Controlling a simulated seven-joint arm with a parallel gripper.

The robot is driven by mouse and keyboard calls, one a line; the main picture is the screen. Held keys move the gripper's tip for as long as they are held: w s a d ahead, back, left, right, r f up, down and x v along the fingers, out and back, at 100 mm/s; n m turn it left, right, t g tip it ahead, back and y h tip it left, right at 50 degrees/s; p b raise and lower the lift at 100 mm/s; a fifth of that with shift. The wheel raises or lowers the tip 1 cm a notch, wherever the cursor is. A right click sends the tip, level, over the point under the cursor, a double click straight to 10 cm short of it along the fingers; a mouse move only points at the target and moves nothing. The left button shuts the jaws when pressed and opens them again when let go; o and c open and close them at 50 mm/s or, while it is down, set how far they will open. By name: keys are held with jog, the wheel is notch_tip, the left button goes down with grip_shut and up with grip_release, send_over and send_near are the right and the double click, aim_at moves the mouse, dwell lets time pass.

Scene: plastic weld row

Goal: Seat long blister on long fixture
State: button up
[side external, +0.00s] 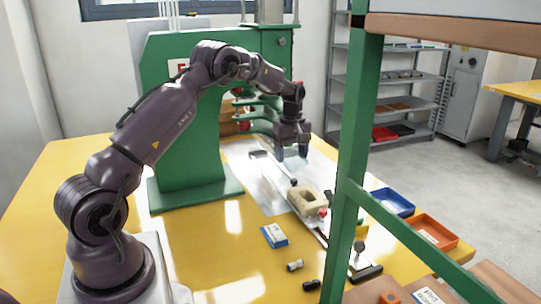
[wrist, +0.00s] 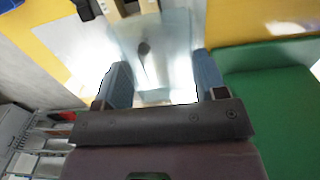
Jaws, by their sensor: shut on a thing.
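My gripper (side external: 292,154) is above the table beside the green press, pointing down. In the wrist view its two blue-grey fingers (wrist: 160,68) are shut on a clear, see-through blister (wrist: 152,30), which extends forward from between them. The blister's outline is hard to make out in the side view. A cream block with an opening (side external: 307,199), which looks like the long fixture, sits on a long metal rail in front of my gripper. My gripper is apart from this block. Part of cream-coloured blocks also shows at the top edge of the wrist view (wrist: 112,8).
The green press (side external: 185,130) stands close behind my gripper. A green post (side external: 352,150) crosses the side view. A blue tray (side external: 393,202) and an orange tray (side external: 432,232) lie right. A blue-white box (side external: 274,235) and small cylinders (side external: 295,265) lie in front on the yellow table.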

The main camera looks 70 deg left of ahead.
jog(key=w+d, duration=0.3)
jog(key=w, duration=0.2)
jog(key=shift+s+a+f, duration=0.1)
jog(key=shift+s+f, duration=0.05)
jog(key=shift+f, duration=2.05)
jog(key=shift+s+f, duration=0.1)
jog(key=shift+f, duration=2.05)
jog(key=shift+f, duration=1.4)
jog(key=o, duration=0.8)
jog(key=c, duration=0.4)
jog(key=shift+r, duration=0.15)
notch_tip(320, 180, up, 7)
